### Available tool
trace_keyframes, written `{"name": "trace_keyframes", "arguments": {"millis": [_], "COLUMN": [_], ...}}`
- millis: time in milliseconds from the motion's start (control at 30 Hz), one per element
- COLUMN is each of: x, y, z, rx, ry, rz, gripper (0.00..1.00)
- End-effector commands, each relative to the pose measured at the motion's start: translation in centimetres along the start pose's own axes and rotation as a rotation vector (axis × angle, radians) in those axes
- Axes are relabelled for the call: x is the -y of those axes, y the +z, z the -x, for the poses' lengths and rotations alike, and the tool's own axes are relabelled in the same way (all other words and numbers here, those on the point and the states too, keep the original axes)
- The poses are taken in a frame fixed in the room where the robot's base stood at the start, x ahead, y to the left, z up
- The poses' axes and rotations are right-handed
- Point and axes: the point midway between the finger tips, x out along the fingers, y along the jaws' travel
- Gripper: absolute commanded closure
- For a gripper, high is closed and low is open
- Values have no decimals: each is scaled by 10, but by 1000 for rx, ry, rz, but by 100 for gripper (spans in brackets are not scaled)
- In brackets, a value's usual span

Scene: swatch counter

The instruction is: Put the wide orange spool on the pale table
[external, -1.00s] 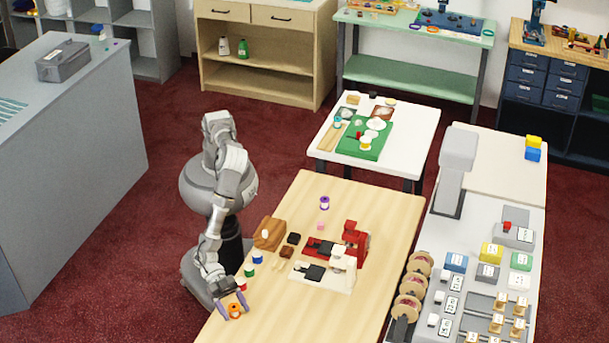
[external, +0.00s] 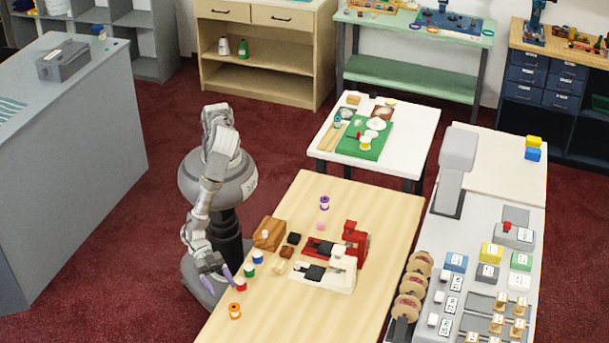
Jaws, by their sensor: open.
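The orange spool (external: 235,311) stands upright on the near left end of the pale wood table (external: 330,204), close to its left edge. My gripper (external: 222,286) is open and empty, with its purple fingers spread. It is up and to the left of the orange spool in the picture, apart from it, near the red spool (external: 241,285). A white-topped table (external: 411,133) stands further back.
A green spool (external: 249,270) and a blue spool (external: 257,257) stand beyond the red one. A brown holder (external: 268,234) and a white machine (external: 341,272) are further right. The wood table's near right part is clear.

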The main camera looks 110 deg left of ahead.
Motion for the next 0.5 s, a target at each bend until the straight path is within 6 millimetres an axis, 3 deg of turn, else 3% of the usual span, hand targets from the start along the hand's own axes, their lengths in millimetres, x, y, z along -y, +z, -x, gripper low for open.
{"name": "trace_keyframes", "arguments": {"millis": [200,500], "x": [0,3], "y": [0,-7], "z": [25,24], "rx": [0,-5], "ry": [-1,-1], "rz": [0,8], "gripper": [29,29]}}
